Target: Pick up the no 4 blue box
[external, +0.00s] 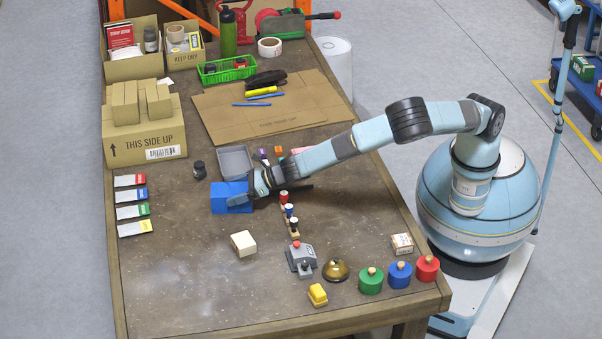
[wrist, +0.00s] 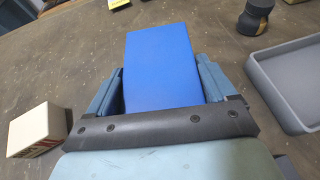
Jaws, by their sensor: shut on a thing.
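The blue box (external: 230,197) is at the middle of the table, left of my gripper (external: 252,190). No number shows on its visible faces. In the wrist view the blue box (wrist: 162,68) sits between the two fingers of my gripper (wrist: 161,88), which are shut on its sides. I cannot tell whether the box rests on the table or is slightly above it.
A grey tray (external: 236,160) lies just behind the box, and a dark bottle (external: 199,170) stands to its left. A cream box (external: 244,243) is in front. Stamps (external: 289,211) stand near my wrist. Colored cards (external: 132,195) lie at left.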

